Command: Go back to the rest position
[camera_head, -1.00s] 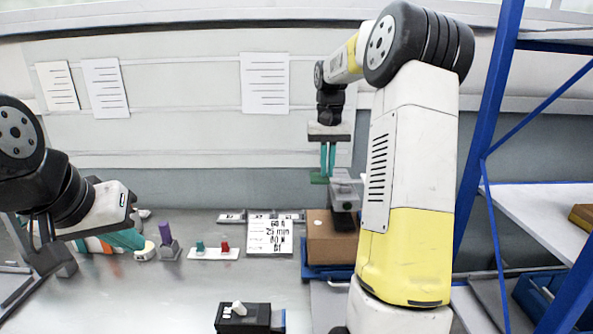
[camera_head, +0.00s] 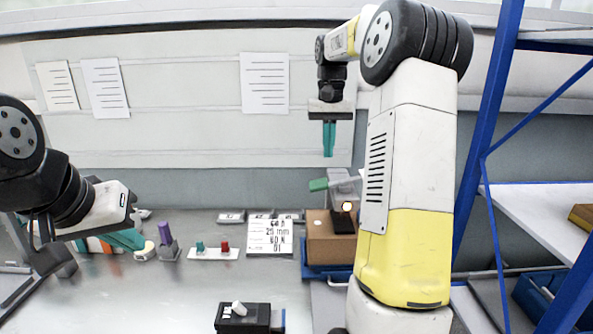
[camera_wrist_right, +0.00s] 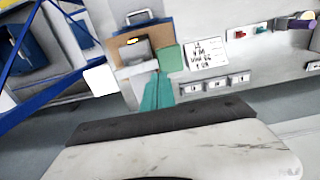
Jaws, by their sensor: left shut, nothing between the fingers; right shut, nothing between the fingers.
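A round lamp (camera_head: 347,206) glows on that device, which stands at a brown box (camera_head: 330,238). In the right wrist view the teal fingers (camera_wrist_right: 157,92) are together, with the green part (camera_wrist_right: 170,58) beyond them. My left gripper (camera_head: 126,239) is low at the left of the table, shut and empty, partly hidden by its own arm.
A white strip with a teal and a red piece (camera_head: 213,254), a purple piece (camera_head: 165,233) and a black switch box (camera_head: 243,318) are on the table. A blue rack (camera_head: 488,140) stands at the right.

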